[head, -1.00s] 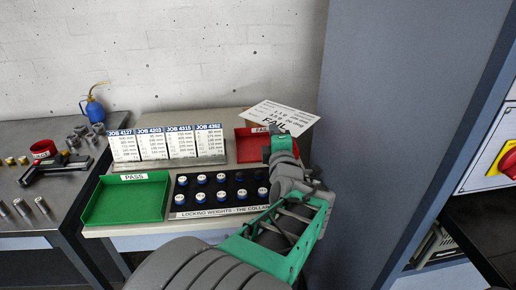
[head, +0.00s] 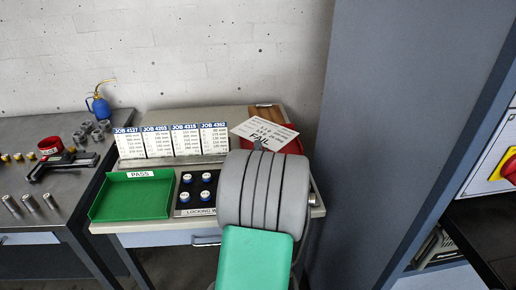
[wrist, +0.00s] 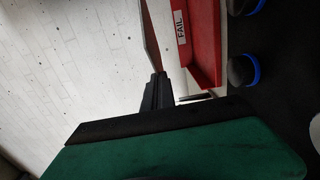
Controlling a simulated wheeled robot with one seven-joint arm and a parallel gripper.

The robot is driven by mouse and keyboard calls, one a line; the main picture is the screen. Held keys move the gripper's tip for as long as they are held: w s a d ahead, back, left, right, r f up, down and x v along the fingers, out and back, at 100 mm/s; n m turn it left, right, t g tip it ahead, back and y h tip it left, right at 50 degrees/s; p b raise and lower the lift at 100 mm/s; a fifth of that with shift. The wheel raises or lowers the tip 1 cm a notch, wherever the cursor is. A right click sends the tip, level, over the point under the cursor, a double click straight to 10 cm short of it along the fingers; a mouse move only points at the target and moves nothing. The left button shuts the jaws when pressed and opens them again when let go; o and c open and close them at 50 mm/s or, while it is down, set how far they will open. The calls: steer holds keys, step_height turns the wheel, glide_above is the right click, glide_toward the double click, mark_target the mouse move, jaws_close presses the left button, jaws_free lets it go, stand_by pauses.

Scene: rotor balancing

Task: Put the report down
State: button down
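The report (head: 264,133) is a white card with printed lines and the word FAIL. In the head view it is tilted above the red FAIL tray (head: 293,146), covering part of it. In the wrist view the report (wrist: 151,38) shows nearly edge-on, beside the red tray (wrist: 207,50) with its FAIL label. My gripper (wrist: 157,90) has its dark fingers closed at the report's lower edge. In the head view my arm hides most of the gripper. I cannot tell whether the report touches the tray.
A green PASS tray (head: 130,197) stands front left on the bench. The locking weights rack (head: 196,193) is partly hidden by my arm. Job cards (head: 171,141) stand behind. A grey cabinet (head: 395,110) rises close on the right.

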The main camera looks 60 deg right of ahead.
steer(key=shift+f+b, duration=0.3)
steer(key=shift+b, duration=0.15)
steer(key=shift+f+b, duration=0.35)
steer(key=shift+b, duration=0.25)
steer(key=c, duration=2.2)
jaws_free()
steer(key=c, duration=1.7)
jaws_free()
steer(key=shift+r, duration=0.1)
steer(key=shift+s+a+r+p, duration=0.3)
steer(key=shift+r+p, duration=0.25)
steer(key=shift+p, duration=0.55)
steer(key=b+v, duration=0.3)
steer(key=v, duration=0.8)
steer(key=shift+a, duration=0.1)
